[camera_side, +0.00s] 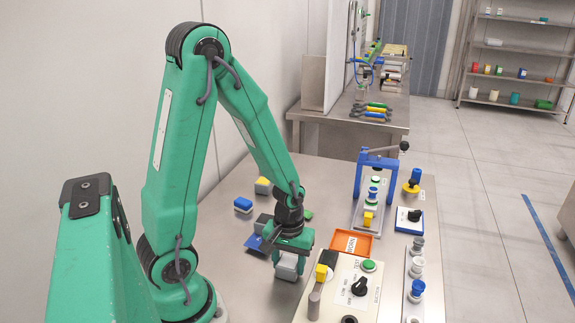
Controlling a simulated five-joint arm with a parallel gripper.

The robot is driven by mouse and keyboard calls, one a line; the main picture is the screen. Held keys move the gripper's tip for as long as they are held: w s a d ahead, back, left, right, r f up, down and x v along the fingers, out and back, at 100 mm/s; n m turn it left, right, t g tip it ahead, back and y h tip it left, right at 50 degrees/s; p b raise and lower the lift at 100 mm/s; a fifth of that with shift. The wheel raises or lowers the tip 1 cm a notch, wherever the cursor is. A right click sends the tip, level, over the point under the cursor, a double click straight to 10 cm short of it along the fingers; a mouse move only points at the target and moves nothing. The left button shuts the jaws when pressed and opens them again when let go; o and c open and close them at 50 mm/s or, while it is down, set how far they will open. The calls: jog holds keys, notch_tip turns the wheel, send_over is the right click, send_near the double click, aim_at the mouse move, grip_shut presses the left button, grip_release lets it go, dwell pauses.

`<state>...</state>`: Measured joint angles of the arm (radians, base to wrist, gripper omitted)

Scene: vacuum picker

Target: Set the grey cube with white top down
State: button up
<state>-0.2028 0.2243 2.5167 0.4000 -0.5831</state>
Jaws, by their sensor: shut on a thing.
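The grey cube with white top (287,268) is below my gripper (289,253), at the middle of the steel table. My gripper points down and is shut on the cube. The cube's upper part is hidden by the gripper. I cannot tell whether its underside touches the table or is slightly above it.
A control box (338,290) with a knob and buttons stands close at the right. An orange tray (352,243) lies behind it. A blue plate (255,243) and grey block (262,222) are at the left. A blue-framed press (371,195) stands farther back.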

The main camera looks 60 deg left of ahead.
aim_at(289, 262)
jog(key=shift+f, duration=0.1)
jog(key=o, duration=1)
jog(key=shift+r, duration=6.15)
